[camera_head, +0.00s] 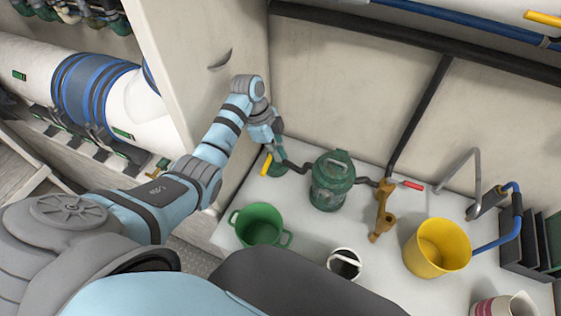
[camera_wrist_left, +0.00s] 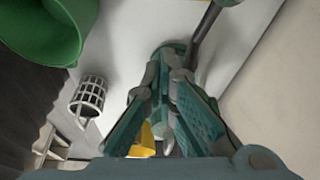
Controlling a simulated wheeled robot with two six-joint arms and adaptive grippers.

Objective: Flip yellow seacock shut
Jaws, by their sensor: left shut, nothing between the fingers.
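The yellow seacock lever (camera_head: 265,164) sits at the back left of the white floor, beside a green fitting (camera_head: 275,169) with a dark hose. My left gripper (camera_head: 276,152) is right at the fitting, above and beside the lever, and hides part of the fitting. In the left wrist view the teal fingers (camera_wrist_left: 165,72) are shut with nothing between them. The lever (camera_wrist_left: 145,138) shows partly behind the fingers, close to the left finger. I cannot tell whether it touches. My right gripper is not in view.
A pale wall panel (camera_head: 215,60) is close beside my left arm.

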